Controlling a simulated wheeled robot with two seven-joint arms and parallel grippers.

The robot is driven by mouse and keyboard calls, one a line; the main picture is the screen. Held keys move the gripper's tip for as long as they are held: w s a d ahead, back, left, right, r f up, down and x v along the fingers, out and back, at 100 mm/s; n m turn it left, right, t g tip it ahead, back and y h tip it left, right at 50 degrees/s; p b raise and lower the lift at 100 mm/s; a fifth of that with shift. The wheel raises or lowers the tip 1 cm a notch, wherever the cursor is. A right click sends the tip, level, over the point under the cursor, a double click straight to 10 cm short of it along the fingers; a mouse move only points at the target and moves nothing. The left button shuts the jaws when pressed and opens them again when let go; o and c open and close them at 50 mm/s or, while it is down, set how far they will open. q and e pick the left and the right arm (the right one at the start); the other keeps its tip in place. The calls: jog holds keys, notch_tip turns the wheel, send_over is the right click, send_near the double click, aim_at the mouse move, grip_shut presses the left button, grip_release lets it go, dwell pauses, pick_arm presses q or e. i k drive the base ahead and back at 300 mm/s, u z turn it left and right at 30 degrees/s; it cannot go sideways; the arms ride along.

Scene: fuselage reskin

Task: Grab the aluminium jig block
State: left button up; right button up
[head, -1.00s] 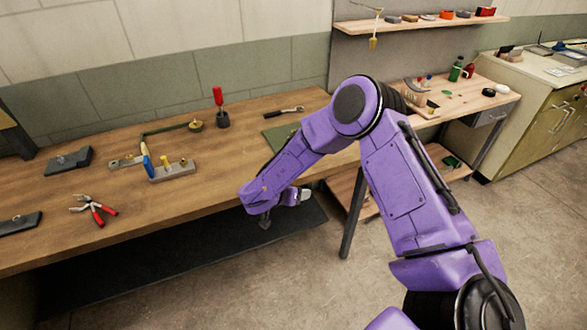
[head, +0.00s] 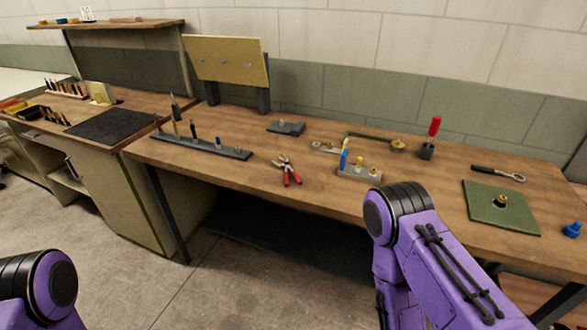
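A grey metal block (head: 350,175), which looks like the aluminium jig block, lies on the wooden workbench (head: 320,205) near its front edge. A blue-handled tool and short yellow or brass pieces stand on it. My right arm (head: 430,250) rises in front of the bench, its elbow just right of and below the block. My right gripper is out of sight. My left arm (head: 38,285) shows only at the bottom left corner, over the floor, and its gripper is not in view.
Red-handled pliers (head: 288,172) and a long dark tool rack (head: 200,147) lie left of the block. A curved green clamp (head: 365,138), a red-handled tool (head: 432,135) and a green plate (head: 500,208) lie behind and right. The bench front between pliers and rack is clear.

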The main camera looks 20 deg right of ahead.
aim_at(350, 171)
jog(key=u, duration=0.7)
jog(key=i, duration=0.85)
jog(key=z, duration=1.25)
